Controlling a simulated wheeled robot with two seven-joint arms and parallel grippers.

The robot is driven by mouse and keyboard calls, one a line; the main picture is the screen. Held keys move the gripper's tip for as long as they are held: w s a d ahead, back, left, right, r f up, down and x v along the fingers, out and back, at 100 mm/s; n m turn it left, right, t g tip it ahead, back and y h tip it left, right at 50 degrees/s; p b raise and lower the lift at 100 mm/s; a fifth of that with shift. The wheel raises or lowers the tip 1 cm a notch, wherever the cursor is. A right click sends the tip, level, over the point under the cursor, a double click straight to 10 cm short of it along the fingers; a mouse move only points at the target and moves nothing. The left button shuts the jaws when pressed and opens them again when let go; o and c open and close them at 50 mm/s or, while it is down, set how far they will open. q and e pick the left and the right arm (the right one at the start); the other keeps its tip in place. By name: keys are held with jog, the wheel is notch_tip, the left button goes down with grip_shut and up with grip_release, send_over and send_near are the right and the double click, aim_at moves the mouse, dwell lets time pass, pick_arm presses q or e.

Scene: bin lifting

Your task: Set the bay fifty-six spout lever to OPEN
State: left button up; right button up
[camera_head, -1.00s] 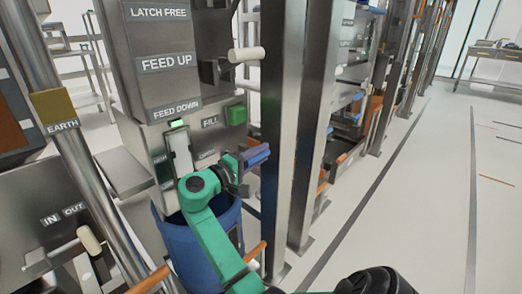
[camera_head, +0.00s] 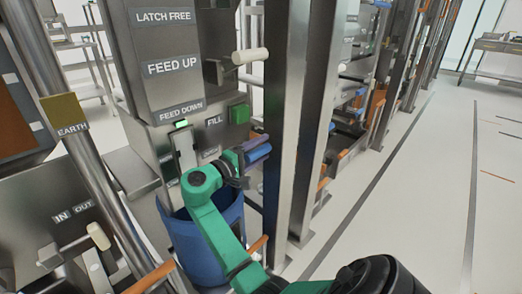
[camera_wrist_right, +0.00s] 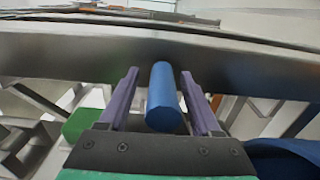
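A blue cylindrical handle (camera_head: 258,152) sticks out beside the metal cabinet, below the green button; it fits a spout lever, but no bay number or OPEN mark is readable. My right gripper (camera_head: 255,146) is at this handle. In the right wrist view the blue handle (camera_wrist_right: 162,98) stands between the two purple fingers of my right gripper (camera_wrist_right: 161,92), with a gap on both sides. The gripper is open around it. The handle's base and pivot are hidden. Small plates below the FILL label are partly covered by my wrist. My left gripper is out of view.
A blue bin (camera_head: 190,245) stands under the cabinet. The green button (camera_head: 239,113) and a white-handled lever (camera_head: 250,56) are above my gripper. A steel post (camera_head: 285,130) stands close on the right. Another white-handled lever (camera_head: 98,236) is lower left. The right floor aisle is clear.

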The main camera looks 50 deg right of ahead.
jog(key=shift+a, duration=0.35)
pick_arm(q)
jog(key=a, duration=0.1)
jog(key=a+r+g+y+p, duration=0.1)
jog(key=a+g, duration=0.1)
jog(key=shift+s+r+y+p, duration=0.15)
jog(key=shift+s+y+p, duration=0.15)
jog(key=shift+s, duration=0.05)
pick_arm(e)
jog(key=a, duration=1.4)
jog(key=shift+w+d, duration=0.1)
